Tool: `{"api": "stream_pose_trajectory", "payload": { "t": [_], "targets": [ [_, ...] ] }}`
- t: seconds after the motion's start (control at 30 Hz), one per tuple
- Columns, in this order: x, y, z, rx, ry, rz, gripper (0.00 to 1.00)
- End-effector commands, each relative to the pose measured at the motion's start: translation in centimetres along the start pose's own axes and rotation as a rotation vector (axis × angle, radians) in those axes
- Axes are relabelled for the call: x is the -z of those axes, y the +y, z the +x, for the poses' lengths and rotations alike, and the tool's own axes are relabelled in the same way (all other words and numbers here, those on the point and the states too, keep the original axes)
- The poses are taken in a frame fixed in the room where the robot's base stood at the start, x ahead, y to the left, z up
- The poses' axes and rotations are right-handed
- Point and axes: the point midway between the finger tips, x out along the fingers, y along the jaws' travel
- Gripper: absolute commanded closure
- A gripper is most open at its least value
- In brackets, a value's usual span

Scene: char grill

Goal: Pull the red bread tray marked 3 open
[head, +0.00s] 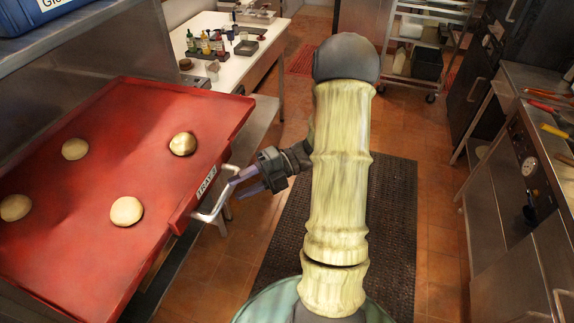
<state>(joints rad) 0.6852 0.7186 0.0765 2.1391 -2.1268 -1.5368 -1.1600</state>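The red bread tray (95,215) fills the left of the head view. A white label on its right edge reads "TRAY 3" (206,182). The tray juts out from under a steel shelf, with its surface exposed. Several round buns, one of them at the front (126,211), lie on it. A bent metal handle (212,207) sticks out from the labelled edge. My gripper (235,188) is at this handle, its two purple fingers pointing left at the bar. Whether the fingers press on the bar is too small to tell.
A blue box (60,15) stands on the steel shelf (95,40) above the tray. A white table (240,50) with bottles is behind. A dark mat (395,230) covers the floor around my arm. Steel counters (545,95) line the right side. Tiled floor lies between.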

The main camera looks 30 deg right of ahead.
Motion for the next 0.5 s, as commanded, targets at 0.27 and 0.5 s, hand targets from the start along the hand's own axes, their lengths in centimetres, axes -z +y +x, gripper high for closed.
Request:
{"api": "stream_pose_trajectory", "payload": {
  "t": [0.27,0.5],
  "targets": [
    [-0.1,-0.3,-5.8,0.003,-0.005,-0.001,0.62],
    [0.0,-0.3,-10.4,0.003,-0.003,0.000,0.62]
  ]
}}
